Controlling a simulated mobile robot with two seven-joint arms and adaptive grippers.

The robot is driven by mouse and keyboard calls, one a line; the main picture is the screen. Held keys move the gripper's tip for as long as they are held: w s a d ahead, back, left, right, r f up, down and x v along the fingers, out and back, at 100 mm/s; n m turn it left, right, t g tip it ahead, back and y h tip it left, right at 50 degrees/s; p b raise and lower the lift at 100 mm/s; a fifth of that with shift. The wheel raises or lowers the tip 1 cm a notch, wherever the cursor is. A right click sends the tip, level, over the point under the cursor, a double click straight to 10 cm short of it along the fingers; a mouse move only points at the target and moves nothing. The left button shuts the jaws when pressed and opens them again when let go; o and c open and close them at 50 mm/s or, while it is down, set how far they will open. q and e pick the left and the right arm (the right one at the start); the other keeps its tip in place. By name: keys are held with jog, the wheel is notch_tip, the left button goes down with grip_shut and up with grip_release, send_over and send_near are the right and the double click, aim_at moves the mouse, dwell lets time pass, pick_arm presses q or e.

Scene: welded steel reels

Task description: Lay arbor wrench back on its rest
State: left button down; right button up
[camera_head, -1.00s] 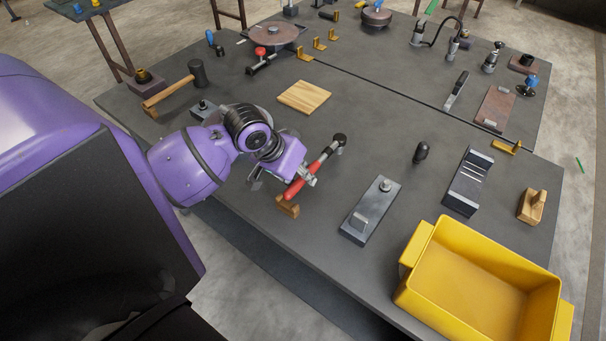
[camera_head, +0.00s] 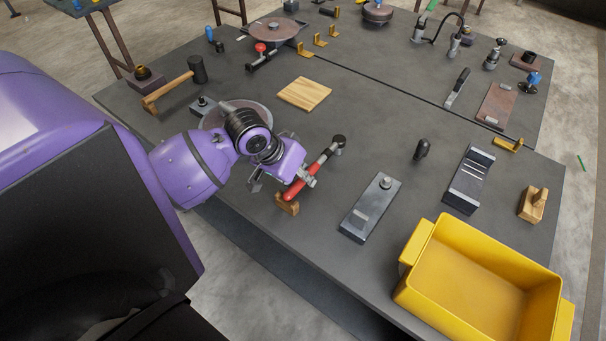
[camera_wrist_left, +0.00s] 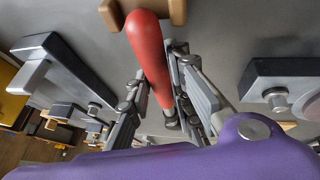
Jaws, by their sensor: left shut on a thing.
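The arbor wrench (camera_head: 317,169) has a red handle and a dark round head at its far end. It lies slanted on or just above the grey bench, head away from me. My left gripper (camera_wrist_left: 157,90) is shut on the red handle, with a finger on each side in the wrist view. A brown wooden rest block (camera_head: 287,204) stands at the handle's near end; it also shows at the top of the wrist view (camera_wrist_left: 178,10). Whether the handle touches the block is not clear. My right gripper is not in view.
A wooden board (camera_head: 304,93) lies behind. A round disc (camera_head: 212,118) is partly hidden by my arm. A mallet (camera_head: 197,70) lies at the left.

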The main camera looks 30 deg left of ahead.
pick_arm(q)
jog(key=shift+f, duration=0.1)
jog(key=c, duration=1.5)
grip_release()
jog(key=shift+p+v, duration=0.6)
jog(key=shift+v, duration=0.8)
jog(key=shift+s+a+r, duration=0.15)
jog(key=shift+s+r, duration=0.1)
jog(key=shift+r, duration=0.3)
jog(key=shift+v, duration=1.95)
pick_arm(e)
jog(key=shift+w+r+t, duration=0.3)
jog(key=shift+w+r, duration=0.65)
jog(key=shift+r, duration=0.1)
